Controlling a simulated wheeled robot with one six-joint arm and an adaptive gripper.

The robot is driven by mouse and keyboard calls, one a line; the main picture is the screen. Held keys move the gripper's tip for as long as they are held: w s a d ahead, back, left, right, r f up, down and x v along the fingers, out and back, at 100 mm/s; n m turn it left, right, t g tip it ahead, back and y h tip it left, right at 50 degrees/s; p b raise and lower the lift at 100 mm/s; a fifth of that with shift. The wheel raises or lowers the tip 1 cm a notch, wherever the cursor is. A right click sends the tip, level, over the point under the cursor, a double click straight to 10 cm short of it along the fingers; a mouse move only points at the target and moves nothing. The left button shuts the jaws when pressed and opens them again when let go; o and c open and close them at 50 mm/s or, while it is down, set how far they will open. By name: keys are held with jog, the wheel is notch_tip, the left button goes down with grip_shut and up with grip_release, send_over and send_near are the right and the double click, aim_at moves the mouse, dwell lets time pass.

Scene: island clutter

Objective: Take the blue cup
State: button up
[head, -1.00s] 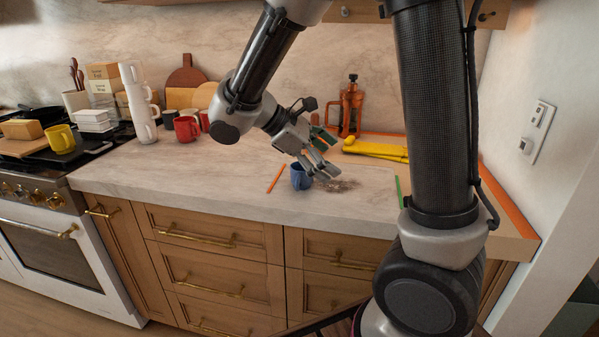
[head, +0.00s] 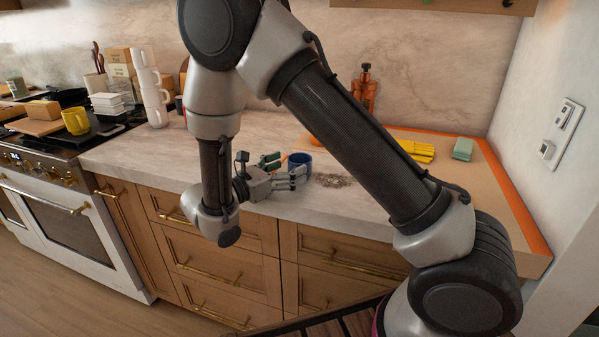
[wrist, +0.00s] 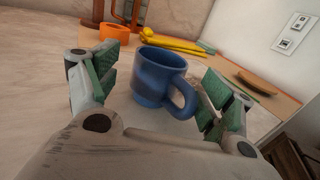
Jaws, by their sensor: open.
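The blue cup (head: 299,162) stands upright on the counter near its front edge. In the wrist view the blue cup (wrist: 158,78) shows between my gripper's two green-padded fingers, with its handle toward the lower right, near the right finger. My gripper (head: 282,172) is low over the counter, just left of the cup in the head view. My gripper (wrist: 162,92) is open, with a gap between the left finger and the cup. I cannot tell whether the right finger touches the handle.
A dark crumb-like patch (head: 332,181) lies right of the cup. Yellow gloves or a cloth (head: 416,150) and a green sponge-like block (head: 463,149) lie farther right. White stacked cups (head: 152,92) and a yellow mug (head: 76,121) stand at the left. A wall (head: 545,90) closes the right side.

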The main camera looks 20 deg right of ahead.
jog(key=shift+x, duration=1.1)
jog(key=c, duration=1.3)
